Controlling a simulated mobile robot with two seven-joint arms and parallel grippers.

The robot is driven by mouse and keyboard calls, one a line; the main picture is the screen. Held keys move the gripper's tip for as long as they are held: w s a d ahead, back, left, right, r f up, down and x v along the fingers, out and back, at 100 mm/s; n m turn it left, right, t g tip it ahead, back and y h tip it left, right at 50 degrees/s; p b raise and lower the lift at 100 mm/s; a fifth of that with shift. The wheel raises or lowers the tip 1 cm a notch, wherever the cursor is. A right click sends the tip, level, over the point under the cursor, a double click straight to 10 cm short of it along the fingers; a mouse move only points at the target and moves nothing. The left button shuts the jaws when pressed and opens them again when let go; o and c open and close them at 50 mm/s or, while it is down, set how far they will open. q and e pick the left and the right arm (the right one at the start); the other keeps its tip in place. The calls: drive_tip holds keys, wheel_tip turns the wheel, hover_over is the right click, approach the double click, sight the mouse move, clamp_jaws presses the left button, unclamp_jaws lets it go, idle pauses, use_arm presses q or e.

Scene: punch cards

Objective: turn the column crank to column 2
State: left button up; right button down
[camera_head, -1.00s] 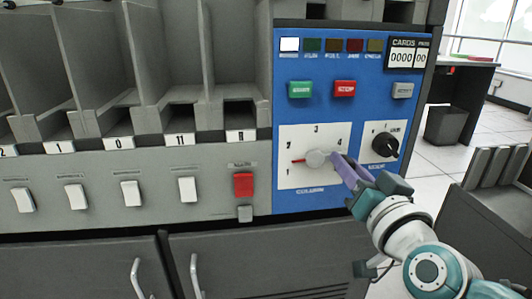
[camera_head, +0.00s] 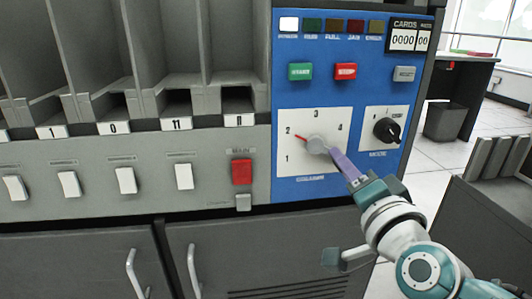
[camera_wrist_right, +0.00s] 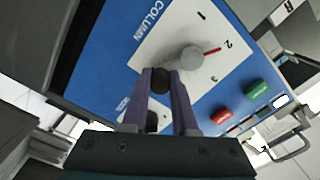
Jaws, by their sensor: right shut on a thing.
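The column crank (camera_head: 317,145) is a grey round hub with a red pointer on a white plate (camera_head: 290,170) marked with numbers. It also shows in the wrist view (camera_wrist_right: 191,58). The red pointer points up-left at the 2 in the head view, and toward the 2 in the wrist view. My right gripper (camera_head: 337,158) reaches in from the lower right, its purple fingers shut on the crank's dark round handle (camera_wrist_right: 160,82). The fingers partly hide the handle and the lower right of the plate. My left gripper is not in view.
A black mode knob (camera_head: 386,131) sits close right of the crank plate. Green (camera_head: 300,71) and red (camera_head: 345,71) buttons are above it. A red switch (camera_head: 242,171) is to the left. A dark bin unit (camera_head: 480,230) stands at lower right.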

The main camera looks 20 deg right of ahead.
idle(0.3)
drive_tip(key=c, duration=0.7)
unclamp_jaws()
drive_tip(key=shift+s+a, duration=0.1)
drive_tip(key=shift+s, duration=0.2)
drive_tip(key=p+v, duration=0.2)
drive_tip(key=v, duration=0.7)
drive_tip(key=shift+s+p, duration=0.15)
drive_tip(key=shift+p, duration=0.25)
